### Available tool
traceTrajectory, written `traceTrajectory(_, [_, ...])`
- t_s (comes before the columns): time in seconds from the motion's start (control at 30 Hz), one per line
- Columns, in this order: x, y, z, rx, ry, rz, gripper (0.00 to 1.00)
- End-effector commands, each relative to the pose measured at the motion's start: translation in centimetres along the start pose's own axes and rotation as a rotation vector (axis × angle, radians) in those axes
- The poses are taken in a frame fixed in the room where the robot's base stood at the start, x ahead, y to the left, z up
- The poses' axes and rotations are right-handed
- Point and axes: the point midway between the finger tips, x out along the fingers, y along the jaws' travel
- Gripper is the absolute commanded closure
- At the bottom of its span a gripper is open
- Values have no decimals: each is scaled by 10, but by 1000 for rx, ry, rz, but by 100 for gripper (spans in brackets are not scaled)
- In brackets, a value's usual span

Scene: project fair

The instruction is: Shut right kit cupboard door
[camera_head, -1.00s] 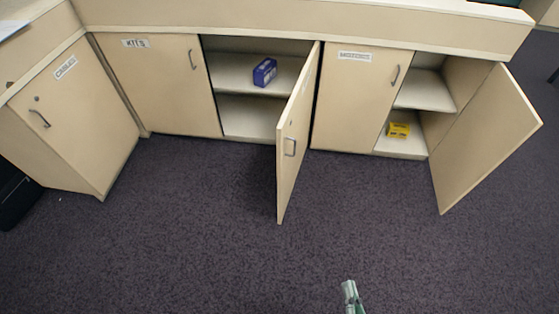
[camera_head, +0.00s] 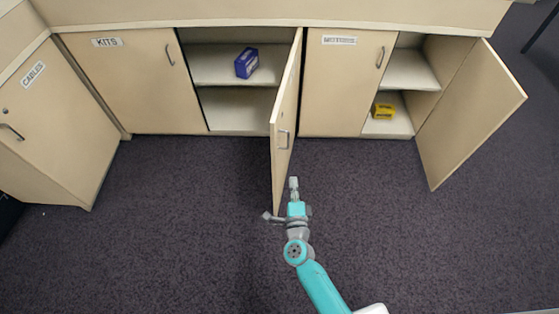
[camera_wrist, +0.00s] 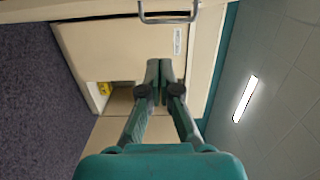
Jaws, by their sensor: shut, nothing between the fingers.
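The right door (camera_head: 286,125) of the KITS cupboard stands wide open, jutting out from the cupboard front. Its grey handle (camera_head: 284,139) is on the face turned to the right, near the free edge. In the wrist view, which is turned sideways, the handle (camera_wrist: 168,18) shows large at the top edge. My gripper (camera_head: 294,182) is shut and empty, close to the right of the door's free edge, on the handle side. I cannot tell whether it touches the door. The closed fingers (camera_wrist: 166,64) also show in the wrist view.
The KITS left door (camera_head: 130,80) is shut. A blue box (camera_head: 246,63) sits on the open cupboard's shelf. To the right, another cupboard has a shut left door (camera_head: 340,85), an open right door (camera_head: 470,110) and a yellow box (camera_head: 384,111). Carpet in front is clear.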

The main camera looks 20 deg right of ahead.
Motion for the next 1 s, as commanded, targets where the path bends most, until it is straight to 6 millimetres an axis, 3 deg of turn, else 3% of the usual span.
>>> traceTrajectory(0.17, [16, 0, 0, 3, 3, -1, 100])
traceTrajectory(0.63, [101, -1, -1, 1, 2, -2, 100])
traceTrajectory(0.8, [106, -1, 25, 1, -3, -1, 100])
traceTrajectory(1.0, [109, 0, 37, 0, -1, 0, 100])
